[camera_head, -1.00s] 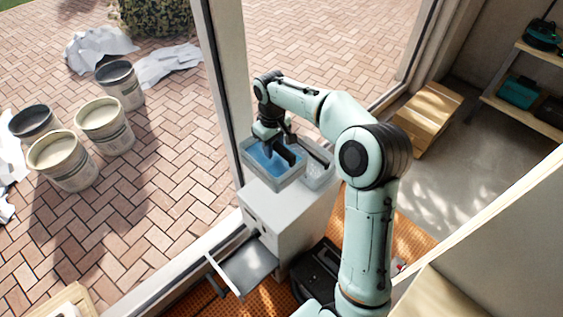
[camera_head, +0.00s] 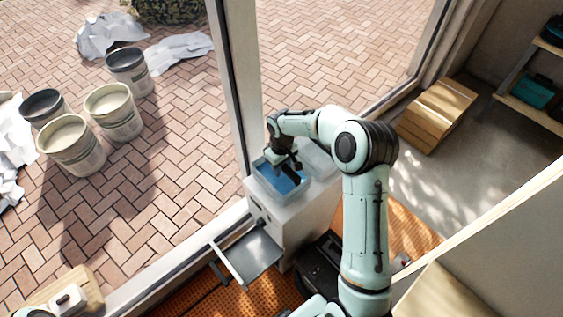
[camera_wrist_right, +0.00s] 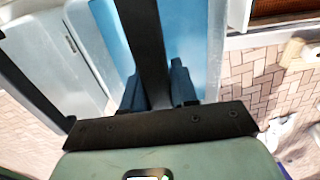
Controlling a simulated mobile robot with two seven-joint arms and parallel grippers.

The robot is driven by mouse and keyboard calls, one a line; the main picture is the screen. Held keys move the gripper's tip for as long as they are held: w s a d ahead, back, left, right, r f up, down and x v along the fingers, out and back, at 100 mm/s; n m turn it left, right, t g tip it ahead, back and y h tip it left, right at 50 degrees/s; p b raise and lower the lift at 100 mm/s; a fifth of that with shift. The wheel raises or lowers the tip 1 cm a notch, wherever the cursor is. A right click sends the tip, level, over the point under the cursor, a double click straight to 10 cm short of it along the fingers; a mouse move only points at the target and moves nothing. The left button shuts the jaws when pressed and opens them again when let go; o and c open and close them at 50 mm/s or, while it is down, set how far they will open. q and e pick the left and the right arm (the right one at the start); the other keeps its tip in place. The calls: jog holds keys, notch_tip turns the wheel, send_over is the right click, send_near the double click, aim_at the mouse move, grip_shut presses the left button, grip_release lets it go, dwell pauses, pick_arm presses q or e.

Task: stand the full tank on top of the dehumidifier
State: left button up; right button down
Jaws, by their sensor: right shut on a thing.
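The tank (camera_head: 267,184) is an open grey box of blue water. It is over the near left part of the top of the white dehumidifier (camera_head: 304,229), looks level, and seems to rest there; I cannot tell whether a small gap remains. My right gripper (camera_head: 288,169) reaches down at the tank and is shut on it. The wrist view shows blue water (camera_wrist_right: 203,45) beside the dark gripper parts; the fingertips' grip is mostly hidden. My left gripper is out of view.
A pale, clear-looking bin (camera_head: 319,157) is behind the tank. An open tray (camera_head: 256,254) juts from the dehumidifier's lower front. A dark case (camera_head: 318,264) stands beside it on orange matting. A window post (camera_head: 236,90) rises close behind. Several buckets (camera_head: 113,112) stand outside on paving.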

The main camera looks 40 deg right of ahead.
jog(key=shift+w+f, duration=0.1)
jog(key=shift+f, duration=1.15)
jog(key=shift+f, duration=0.15)
jog(key=c, duration=0.9)
grip_release()
notch_tip(320, 180, up, 12)
jog(key=shift+r, duration=0.1)
jog(key=shift+s, duration=0.2)
